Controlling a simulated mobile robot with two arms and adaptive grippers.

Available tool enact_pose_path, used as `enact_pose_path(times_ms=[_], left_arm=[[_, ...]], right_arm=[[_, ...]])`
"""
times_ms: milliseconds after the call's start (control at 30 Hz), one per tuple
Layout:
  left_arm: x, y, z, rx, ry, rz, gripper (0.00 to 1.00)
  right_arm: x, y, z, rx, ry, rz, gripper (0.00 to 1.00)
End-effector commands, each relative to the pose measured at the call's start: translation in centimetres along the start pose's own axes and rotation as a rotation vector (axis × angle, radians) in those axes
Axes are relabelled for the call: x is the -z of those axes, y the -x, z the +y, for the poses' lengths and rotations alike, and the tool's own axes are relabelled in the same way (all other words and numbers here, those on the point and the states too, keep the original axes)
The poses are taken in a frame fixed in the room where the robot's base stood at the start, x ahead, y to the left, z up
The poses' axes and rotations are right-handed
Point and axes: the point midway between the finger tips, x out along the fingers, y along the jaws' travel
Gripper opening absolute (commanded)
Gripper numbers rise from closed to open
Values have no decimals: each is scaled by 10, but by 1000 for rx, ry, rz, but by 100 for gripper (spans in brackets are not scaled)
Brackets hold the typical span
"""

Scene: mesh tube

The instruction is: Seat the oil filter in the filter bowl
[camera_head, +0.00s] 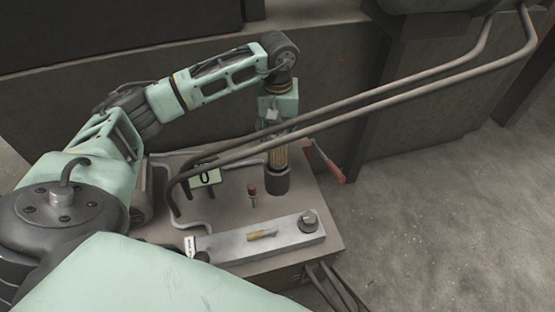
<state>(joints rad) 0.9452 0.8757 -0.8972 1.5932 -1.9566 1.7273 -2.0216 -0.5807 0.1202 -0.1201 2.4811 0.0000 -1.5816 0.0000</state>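The oil filter (279,156), a yellowish mesh tube, stands upright at the dark filter bowl (276,184) on the bench. Its lower end meets the bowl's rim or goes inside; I cannot tell how deep. My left gripper (271,130) points down directly above the filter, in line with it. Two grey pipes cross in front of the fingertips and the filter's top, so I cannot see whether the fingers are shut on it. My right gripper is not in view.
The bent pipes (350,101) run from the bench to the upper right. The floor at right is clear.

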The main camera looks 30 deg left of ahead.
Motion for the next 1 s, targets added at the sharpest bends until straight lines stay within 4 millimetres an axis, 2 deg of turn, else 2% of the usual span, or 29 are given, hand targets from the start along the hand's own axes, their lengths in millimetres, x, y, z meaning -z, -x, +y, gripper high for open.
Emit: enact_pose_path(times_ms=[33,133,433,600,1000], left_arm=[[-2,-14,0,3,0,-5,0],[-2,-33,0,2,1,-5,0],[-1,-60,-1,2,0,-2,0],[-2,-85,-1,1,0,-3,0],[-1,-88,-1,1,-1,0,0]], right_arm=[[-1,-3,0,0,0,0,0],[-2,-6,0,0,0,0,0],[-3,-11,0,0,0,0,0],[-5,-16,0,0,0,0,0],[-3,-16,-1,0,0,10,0]])
